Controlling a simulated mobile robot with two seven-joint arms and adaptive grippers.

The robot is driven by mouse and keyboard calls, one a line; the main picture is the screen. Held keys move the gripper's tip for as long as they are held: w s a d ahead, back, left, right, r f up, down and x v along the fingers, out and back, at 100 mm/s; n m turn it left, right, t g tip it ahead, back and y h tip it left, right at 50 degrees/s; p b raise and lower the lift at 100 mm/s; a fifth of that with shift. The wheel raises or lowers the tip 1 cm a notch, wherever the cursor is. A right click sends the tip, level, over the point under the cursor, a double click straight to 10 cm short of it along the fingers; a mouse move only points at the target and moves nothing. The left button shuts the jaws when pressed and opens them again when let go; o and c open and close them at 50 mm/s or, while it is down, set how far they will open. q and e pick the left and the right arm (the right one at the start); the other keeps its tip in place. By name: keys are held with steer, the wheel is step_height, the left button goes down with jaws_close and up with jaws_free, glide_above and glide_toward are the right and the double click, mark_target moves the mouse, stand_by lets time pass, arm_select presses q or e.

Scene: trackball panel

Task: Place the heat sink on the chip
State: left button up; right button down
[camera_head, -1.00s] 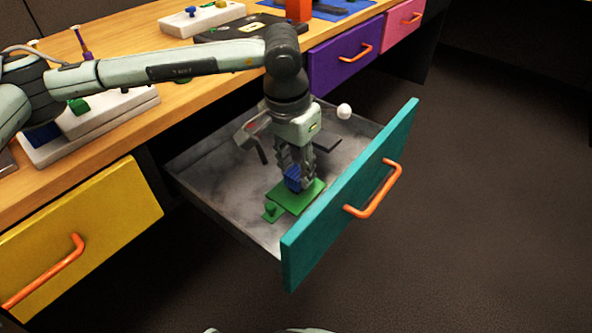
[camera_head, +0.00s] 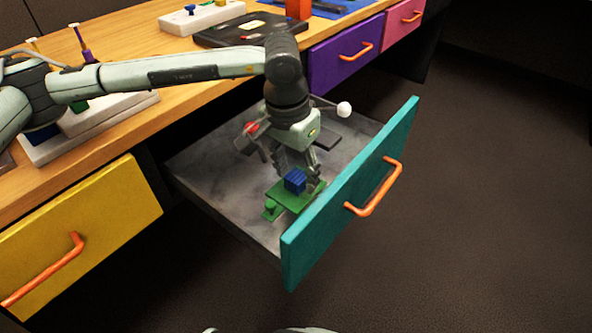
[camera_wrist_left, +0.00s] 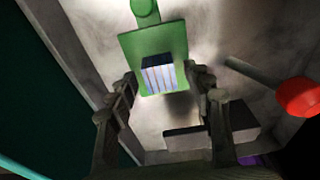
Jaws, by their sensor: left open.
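The blue finned heat sink (camera_head: 295,181) rests on a green board (camera_head: 283,199) inside the open teal-fronted drawer (camera_head: 350,190). In the left wrist view the heat sink (camera_wrist_left: 160,74) sits near the near edge of the green board (camera_wrist_left: 140,45), fins up. No chip shows; any chip under the heat sink is hidden. My left gripper (camera_head: 299,174) points down over the board, with its fingers spread. In the left wrist view its fingers (camera_wrist_left: 162,82) stand apart on either side of the heat sink, with gaps visible.
The drawer also holds a red-tipped lever (camera_wrist_left: 297,97) and a dark block (camera_wrist_left: 205,133). A white ball (camera_head: 344,109) shows near the drawer's back right. The teal front wall stands close to the board. The wooden desk (camera_head: 135,45) is behind.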

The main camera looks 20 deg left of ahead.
mark_target(291, 181)
arm_select(q)
step_height(291, 181, up, 12)
steer(key=s, duration=0.1)
steer(key=shift+s+a, duration=0.2)
steer(key=shift+a, duration=0.05)
steer(key=shift+r, duration=0.1)
steer(key=shift+c, duration=0.3)
stand_by(0.9)
